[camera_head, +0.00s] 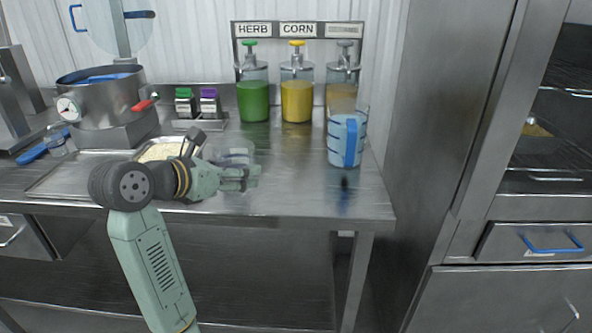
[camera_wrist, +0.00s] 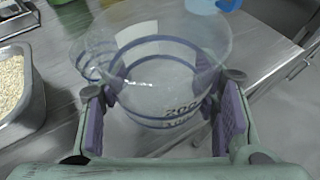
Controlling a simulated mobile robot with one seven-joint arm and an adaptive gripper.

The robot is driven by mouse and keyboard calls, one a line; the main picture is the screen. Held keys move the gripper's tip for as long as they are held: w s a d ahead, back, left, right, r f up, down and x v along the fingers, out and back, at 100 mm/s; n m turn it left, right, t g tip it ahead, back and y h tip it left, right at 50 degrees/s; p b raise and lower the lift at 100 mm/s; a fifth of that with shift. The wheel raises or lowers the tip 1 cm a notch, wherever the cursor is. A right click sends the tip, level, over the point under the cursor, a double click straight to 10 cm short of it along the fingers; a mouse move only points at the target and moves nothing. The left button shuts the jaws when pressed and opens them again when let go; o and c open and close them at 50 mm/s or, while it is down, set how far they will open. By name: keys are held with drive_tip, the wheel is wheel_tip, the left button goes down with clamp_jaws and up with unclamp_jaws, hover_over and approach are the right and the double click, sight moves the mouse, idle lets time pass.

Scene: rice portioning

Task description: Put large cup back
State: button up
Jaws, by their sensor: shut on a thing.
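A clear cup with blue rings and printed numbers (camera_wrist: 172,62) stands between the purple finger pads of my gripper (camera_wrist: 165,92) in the wrist view. My gripper is shut on it. I take it to be the large cup. In the head view, my gripper (camera_head: 246,178) is over the front middle of the steel table, and the clear cup (camera_head: 232,155) shows faintly beside its fingers. A smaller clear cup with blue lines (camera_wrist: 93,55) shows behind the held cup on the left of the wrist view. Whether the held cup touches the table is unclear.
A blue-handled pitcher (camera_head: 338,130) stands on the right of the table (camera_head: 290,195). Three dispensers (camera_head: 297,98) line the back. A rice tray (camera_head: 158,152) lies behind my arm, and a pot (camera_head: 100,100) stands at the left. The front right of the table is clear.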

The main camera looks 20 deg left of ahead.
drive_tip(key=w+d+p, duration=0.1)
drive_tip(key=w+d, duration=0.1)
drive_tip(key=w, duration=0.2)
drive_tip(key=w+d+f+p, duration=0.1)
drive_tip(key=w+d, duration=0.2)
drive_tip(key=w+d+p, duration=0.2)
drive_tip(key=w, duration=0.2)
drive_tip(key=shift+w+d+f, duration=0.15)
drive_tip(key=shift+w+d, duration=0.2)
drive_tip(key=shift+d, duration=0.05)
drive_tip(key=shift+f+p, duration=0.65)
drive_tip(key=shift+f, duration=1.1)
drive_tip(key=shift+f, duration=0.15)
drive_tip(key=o, duration=1.6)
